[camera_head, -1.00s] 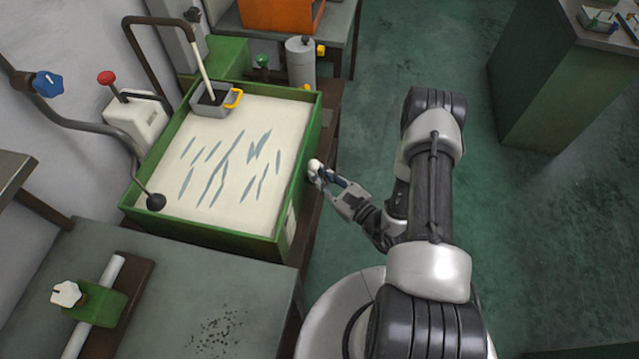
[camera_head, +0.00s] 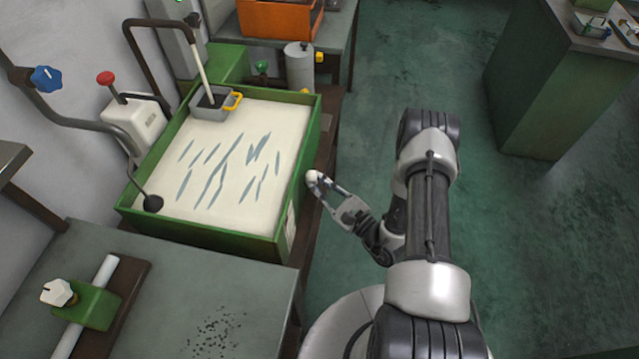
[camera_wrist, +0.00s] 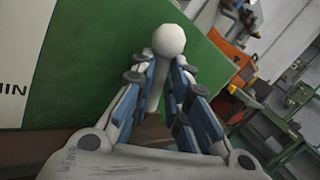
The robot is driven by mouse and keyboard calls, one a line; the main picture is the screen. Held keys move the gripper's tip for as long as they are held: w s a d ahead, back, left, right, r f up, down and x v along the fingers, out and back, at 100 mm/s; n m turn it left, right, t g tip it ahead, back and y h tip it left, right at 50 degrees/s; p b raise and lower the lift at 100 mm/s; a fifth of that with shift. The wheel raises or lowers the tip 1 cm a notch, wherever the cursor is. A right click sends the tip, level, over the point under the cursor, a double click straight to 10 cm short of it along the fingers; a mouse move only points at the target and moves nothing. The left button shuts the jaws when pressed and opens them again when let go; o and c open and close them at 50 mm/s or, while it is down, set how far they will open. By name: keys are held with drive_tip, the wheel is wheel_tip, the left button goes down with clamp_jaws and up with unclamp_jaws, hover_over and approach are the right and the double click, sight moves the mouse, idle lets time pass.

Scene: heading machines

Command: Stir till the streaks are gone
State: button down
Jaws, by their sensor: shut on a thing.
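A green tank (camera_head: 205,241) holds a cream-coloured liquid (camera_head: 255,125) with several grey-blue streaks (camera_head: 218,178) across its surface. My gripper (camera_head: 325,185) is beside the tank's right wall, outside it. It is shut on a white round-ended handle (camera_head: 313,176). In the wrist view the white handle (camera_wrist: 168,42) stands between the fingers of my gripper (camera_wrist: 162,85), in front of the green tank wall (camera_wrist: 95,60). I cannot tell whether the handle is fixed to the tank; its lower part is hidden.
A grey box with a yellow handle (camera_head: 236,101) sits at the tank's back corner. A bent pipe with a black ball end (camera_head: 153,203) reaches over the front left corner. A grey bench (camera_head: 180,290) stands in front. Green floor (camera_head: 420,60) is open to the right.

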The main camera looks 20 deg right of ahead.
drive_tip(key=c, duration=1.9)
unclamp_jaws()
drive_tip(key=shift+a+r, duration=0.1)
drive_tip(key=shift+r, duration=0.35)
drive_tip(key=shift+c, duration=0.2)
drive_tip(key=o, duration=0.4)
drive_tip(key=shift+s+a, duration=0.1)
drive_tip(key=shift+s, duration=0.05)
drive_tip(key=shift+f, duration=0.1)
drive_tip(key=v, duration=1.2)
drive_tip(key=shift+f, duration=0.1)
